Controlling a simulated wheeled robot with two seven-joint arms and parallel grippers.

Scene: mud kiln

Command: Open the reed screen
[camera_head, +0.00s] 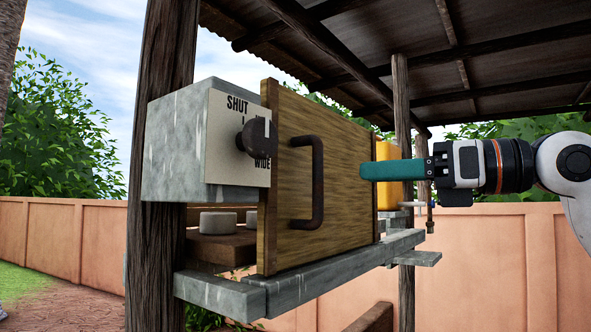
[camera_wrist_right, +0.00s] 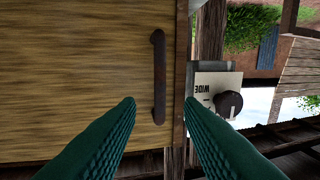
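The reed screen (camera_head: 345,215) is a yellow-brown, streaked panel standing upright in a grey frame. It carries a dark, rusty bar handle (camera_head: 317,185). In the right wrist view the screen (camera_wrist_right: 70,60) fills the left half and its handle (camera_wrist_right: 159,75) stands between my fingers' lines. My right gripper (camera_head: 365,170) has teal fingers and is right of the handle in the head view, apart from it. In the right wrist view this gripper (camera_wrist_right: 159,102) is open and empty, its fingertips either side of the handle's lower end. My left gripper is not in view.
A grey box with a pale plate (camera_head: 222,140) reading SHUT and WIDE and a dark knob (camera_head: 253,138) is left of the screen. Grey round pieces (camera_head: 217,222) sit on a brown board in the gap below. A wooden post (camera_head: 158,200) stands left; a yellow object (camera_head: 388,160) is behind.

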